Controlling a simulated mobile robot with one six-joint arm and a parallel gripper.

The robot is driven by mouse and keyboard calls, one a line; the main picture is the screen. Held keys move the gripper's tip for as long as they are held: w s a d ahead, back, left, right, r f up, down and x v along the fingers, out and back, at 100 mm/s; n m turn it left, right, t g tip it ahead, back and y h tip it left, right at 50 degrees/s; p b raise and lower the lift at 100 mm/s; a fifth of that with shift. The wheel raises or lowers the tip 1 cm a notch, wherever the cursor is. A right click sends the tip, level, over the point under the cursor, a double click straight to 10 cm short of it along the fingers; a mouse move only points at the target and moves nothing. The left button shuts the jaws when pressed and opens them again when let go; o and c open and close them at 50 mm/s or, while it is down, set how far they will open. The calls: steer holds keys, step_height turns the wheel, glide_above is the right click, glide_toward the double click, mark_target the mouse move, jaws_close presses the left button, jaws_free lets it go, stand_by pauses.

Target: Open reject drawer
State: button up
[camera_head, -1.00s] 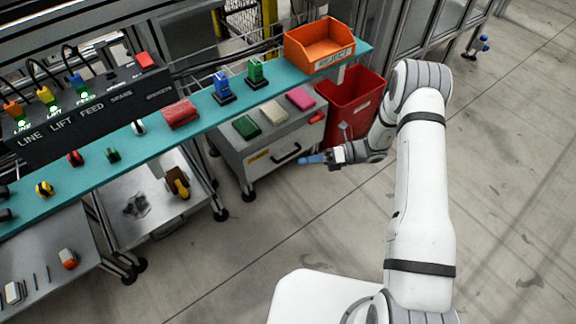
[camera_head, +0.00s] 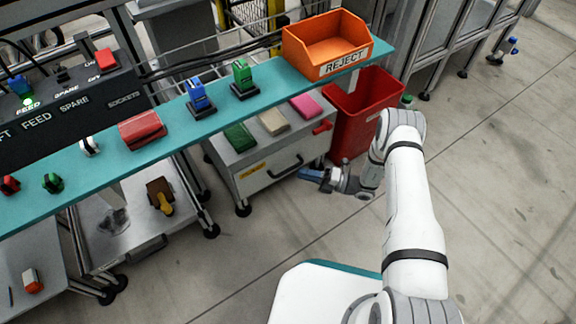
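The drawer cabinet (camera_head: 226,154) is a grey-white unit under the teal shelf. Its front (camera_head: 255,183) has a dark bar handle (camera_head: 285,168) and a small yellow label, and the drawer looks closed. An orange tray marked REJECT (camera_head: 304,64) stands on the shelf above, to the right. My gripper (camera_head: 305,174) has blue fingertips and points left. In the picture it is just right of and slightly below the handle. It appears apart from the handle, though the depth is hard to judge. The fingers are too small and edge-on to show any gap between them.
Green, beige and pink blocks (camera_head: 306,105) lie on the cabinet top, with a red piece at its right edge. A red bin (camera_head: 348,126) stands right of the cabinet. The teal shelf (camera_head: 170,143) overhangs the cabinet. The floor in front is clear.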

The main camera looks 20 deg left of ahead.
mark_target(288, 169)
steer(key=a, duration=0.2)
steer(key=a+b, duration=0.1)
steer(key=a, duration=0.1)
steer(key=a+r, duration=0.1)
steer(key=a, duration=0.1)
steer(key=shift+s+a+b, duration=0.15)
steer(key=shift+s+b, duration=0.1)
steer(key=shift+b, duration=0.1)
steer(key=shift+f, duration=0.1)
jaws_close()
